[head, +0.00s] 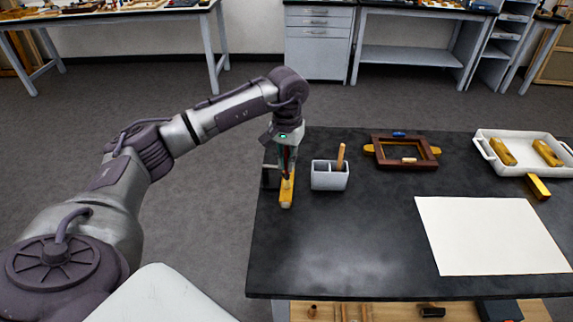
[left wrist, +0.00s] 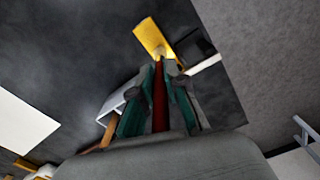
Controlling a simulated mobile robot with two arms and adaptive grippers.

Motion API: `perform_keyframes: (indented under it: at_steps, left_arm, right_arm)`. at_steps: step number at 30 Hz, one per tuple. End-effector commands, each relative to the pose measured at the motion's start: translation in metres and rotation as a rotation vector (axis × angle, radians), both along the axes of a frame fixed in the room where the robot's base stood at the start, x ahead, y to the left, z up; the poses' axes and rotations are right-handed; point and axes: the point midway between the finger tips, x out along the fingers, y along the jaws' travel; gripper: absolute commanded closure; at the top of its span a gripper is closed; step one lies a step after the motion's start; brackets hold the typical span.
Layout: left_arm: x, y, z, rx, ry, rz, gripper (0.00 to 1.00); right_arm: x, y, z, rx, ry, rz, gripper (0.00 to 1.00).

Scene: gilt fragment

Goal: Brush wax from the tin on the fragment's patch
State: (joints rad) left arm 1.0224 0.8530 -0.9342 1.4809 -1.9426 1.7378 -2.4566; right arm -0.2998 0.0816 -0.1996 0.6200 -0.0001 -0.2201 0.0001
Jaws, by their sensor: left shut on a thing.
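My left gripper (head: 286,168) points down near the table's back left corner. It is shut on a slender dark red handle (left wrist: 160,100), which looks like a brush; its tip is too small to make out. Just below it a yellow gilt piece (head: 287,194) lies on the table; this piece also shows beyond the fingertips in the left wrist view (left wrist: 149,36). I cannot tell whether the tip touches it. A small dark box-like thing (head: 269,178) is beside the piece; I cannot tell whether it is the tin. No patch can be made out. My right gripper is out of view.
A grey divided holder (head: 330,182) with a wooden-handled tool (head: 340,156) stands just right of the gripper. A dark red frame (head: 376,158), a white tray (head: 483,150) with gilt pieces and a white sheet (head: 490,235) lie further right. The table's front middle is clear.

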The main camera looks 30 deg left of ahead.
Motion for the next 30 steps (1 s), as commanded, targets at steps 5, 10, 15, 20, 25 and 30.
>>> perform_keyframes:
  at_steps: [5, 10, 15, 20, 25, 30]
  left_arm:
    - [-0.013, -0.007, 0.001, 0.000, 0.002, -0.003, 1.00]
    - [-0.022, -0.012, 0.002, 0.000, 0.002, -0.001, 1.00]
    - [-0.021, -0.012, 0.001, -0.001, 0.001, 0.001, 1.00]
    - [-0.009, -0.005, -0.001, 0.000, 0.001, 0.002, 1.00]
    - [0.000, 0.000, 0.000, 0.000, 0.001, 0.001, 1.00]
    - [-0.003, -0.001, 0.001, 0.001, 0.002, -0.002, 1.00]
  right_arm:
    - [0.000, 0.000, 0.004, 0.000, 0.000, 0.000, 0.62]
    - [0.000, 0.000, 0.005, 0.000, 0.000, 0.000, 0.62]
    - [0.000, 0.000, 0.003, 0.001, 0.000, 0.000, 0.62]
    - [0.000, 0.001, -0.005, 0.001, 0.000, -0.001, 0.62]
    - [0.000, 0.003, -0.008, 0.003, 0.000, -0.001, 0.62]
    - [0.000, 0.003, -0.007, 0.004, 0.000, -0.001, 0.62]
